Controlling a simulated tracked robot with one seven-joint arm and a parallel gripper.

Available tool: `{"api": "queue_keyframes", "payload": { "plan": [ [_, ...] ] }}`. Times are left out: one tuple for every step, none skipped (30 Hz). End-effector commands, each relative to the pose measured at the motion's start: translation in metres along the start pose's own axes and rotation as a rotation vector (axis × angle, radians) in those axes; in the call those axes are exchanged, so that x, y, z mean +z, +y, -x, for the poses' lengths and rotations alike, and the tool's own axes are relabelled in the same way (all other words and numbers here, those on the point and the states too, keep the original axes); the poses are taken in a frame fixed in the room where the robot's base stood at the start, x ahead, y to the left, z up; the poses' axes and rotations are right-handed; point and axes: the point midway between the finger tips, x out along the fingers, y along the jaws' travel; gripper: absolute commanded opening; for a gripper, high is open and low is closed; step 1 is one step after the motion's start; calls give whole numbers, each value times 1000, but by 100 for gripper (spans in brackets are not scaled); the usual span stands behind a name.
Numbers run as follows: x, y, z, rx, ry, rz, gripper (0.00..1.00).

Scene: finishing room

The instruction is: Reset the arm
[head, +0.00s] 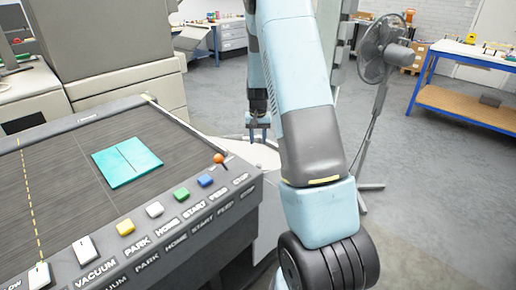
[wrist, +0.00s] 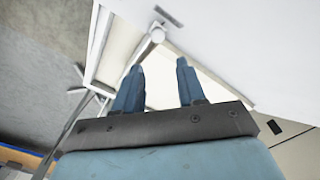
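My arm reaches up through the middle of the head view and hides part of the room behind it. My gripper (head: 258,130) shows beyond the right side of the machine table, pointing down. In the wrist view, the two blue fingers of my gripper (wrist: 159,72) stand apart with nothing between them. Below or beyond them is a pale white surface. I cannot tell how far it is from the fingertips.
A dark machine table (head: 70,180) with a teal sheet (head: 128,162) and labelled buttons (head: 155,209) is at left. An orange-topped lever (head: 219,158) stands at its corner. A standing fan (head: 385,55) and a blue-framed workbench (head: 465,105) are at right, with open floor between.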

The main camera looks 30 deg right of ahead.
Motion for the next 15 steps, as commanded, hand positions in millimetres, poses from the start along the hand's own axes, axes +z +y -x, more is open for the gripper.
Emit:
{"api": "queue_keyframes", "payload": {
  "plan": [
    [0, 0, 5, 0, 1, 0, 40],
    [0, 0, 7, 0, 1, 0, 40],
    [0, 0, 10, 0, 1, 0, 40],
    [0, 0, 11, 0, 1, -1, 40],
    [0, 0, 12, 0, 1, -1, 40],
    [0, 0, 12, 0, 0, -1, 40],
    [0, 0, 13, 0, 0, -1, 40],
    [0, 0, 13, 0, 0, -1, 40],
    [0, 0, 13, 0, 0, -1, 40],
    [0, 0, 13, 0, 0, -1, 40],
    [0, 0, 13, 0, 0, -1, 40],
    [0, 0, 13, 0, 0, 0, 40],
    [0, 0, 13, 0, 0, 0, 40],
    [0, 0, 13, 0, 0, 0, 40],
    [0, 0, 13, 0, 0, 0, 40]
  ]
}}
